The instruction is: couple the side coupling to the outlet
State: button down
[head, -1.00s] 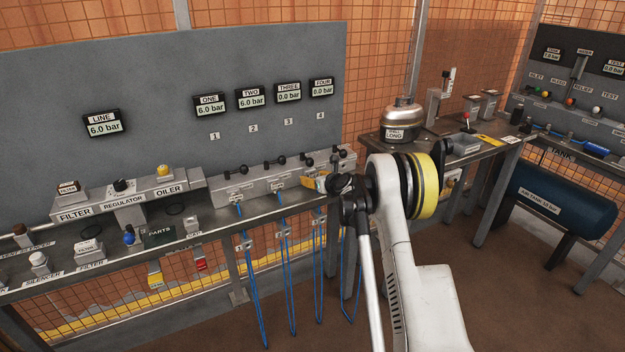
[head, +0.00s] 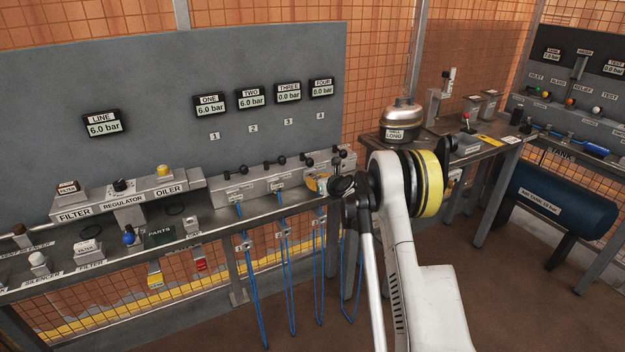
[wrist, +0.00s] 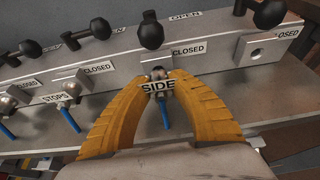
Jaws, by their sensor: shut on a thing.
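The side coupling (wrist: 158,86), with a SIDE tag and a blue hose below it, is between the yellow fingers of my gripper (wrist: 160,80) in the wrist view. My gripper is shut on it, in front of the third station of the grey outlet block (wrist: 205,72). The coupling and fingers hide the outlet face behind, so I cannot tell whether the coupling is seated or just touching. In the head view my gripper (head: 316,183) is at the block's right part, largely hidden by my arm.
Two other couplings (wrist: 70,90) with blue hoses sit at the left stations. The rightmost outlet (wrist: 256,53) is bare. Black valve handles (wrist: 150,32) stand above the block, close over my fingers. Blue hoses (head: 287,270) hang below the bench. A tank (head: 555,205) stands at right.

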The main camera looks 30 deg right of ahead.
jog(key=shift+s+d, duration=0.1)
jog(key=shift+s, duration=2.3)
